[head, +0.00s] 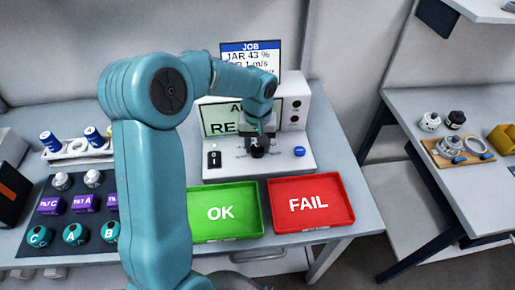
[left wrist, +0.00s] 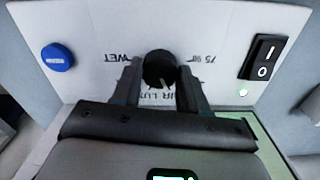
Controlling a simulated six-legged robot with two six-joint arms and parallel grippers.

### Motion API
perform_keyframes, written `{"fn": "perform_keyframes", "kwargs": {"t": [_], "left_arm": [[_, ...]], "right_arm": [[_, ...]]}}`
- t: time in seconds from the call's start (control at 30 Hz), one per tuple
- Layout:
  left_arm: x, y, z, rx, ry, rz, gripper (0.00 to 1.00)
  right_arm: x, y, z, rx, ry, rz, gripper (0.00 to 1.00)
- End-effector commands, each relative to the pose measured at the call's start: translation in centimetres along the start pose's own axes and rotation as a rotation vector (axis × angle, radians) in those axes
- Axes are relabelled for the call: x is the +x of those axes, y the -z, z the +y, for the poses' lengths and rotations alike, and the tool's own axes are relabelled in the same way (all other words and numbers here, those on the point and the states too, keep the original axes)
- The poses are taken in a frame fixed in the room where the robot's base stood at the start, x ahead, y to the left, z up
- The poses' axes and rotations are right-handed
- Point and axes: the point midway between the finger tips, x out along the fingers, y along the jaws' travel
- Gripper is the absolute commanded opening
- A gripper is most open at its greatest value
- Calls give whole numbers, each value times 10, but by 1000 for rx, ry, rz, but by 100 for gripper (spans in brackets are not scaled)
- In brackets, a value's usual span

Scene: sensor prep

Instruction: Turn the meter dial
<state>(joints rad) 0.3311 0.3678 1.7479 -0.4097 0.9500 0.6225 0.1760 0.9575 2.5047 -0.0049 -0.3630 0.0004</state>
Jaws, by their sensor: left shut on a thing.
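The meter (head: 297,125) is a white box on the bench with an upright back panel and a display partly hidden by my left arm. Its black round dial (left wrist: 158,68) sits on the white front, among printed marks that include "WET" and "75 90". My left gripper (head: 257,147) reaches down over the dial in the head view. In the left wrist view its two fingers (left wrist: 160,84) stand either side of the dial and are shut on it. A rocker switch (left wrist: 264,57) and a blue button (left wrist: 57,57) flank the dial. My right gripper is not in view.
A green OK tray (head: 248,236) and a red FAIL tray (head: 311,226) lie in front of the meter. A job card (head: 234,56) stands behind it, partly covered. Several sensors rest on a dark mat (head: 48,222) at left. A side table (head: 440,101) stands at right.

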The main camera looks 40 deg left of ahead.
Motion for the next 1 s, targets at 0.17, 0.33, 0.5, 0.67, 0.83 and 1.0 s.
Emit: {"fn": "perform_keyframes", "kwargs": {"t": [0.17, 0.33, 0.5, 0.67, 0.83, 1.0], "left_arm": [[2, 1, 0, -165, -2, 5, 12], [2, 1, 0, -317, -2, 4, 12], [1, 1, 0, -447, -2, 4, 12], [0, 1, 0, -541, -3, 4, 12], [0, 1, 0, -607, -3, 4, 12], [0, 1, 0, -641, -2, 3, 12]], "right_arm": [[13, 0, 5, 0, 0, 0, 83], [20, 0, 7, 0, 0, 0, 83], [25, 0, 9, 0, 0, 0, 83], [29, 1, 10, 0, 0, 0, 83], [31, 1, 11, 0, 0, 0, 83], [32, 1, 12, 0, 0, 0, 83]]}}
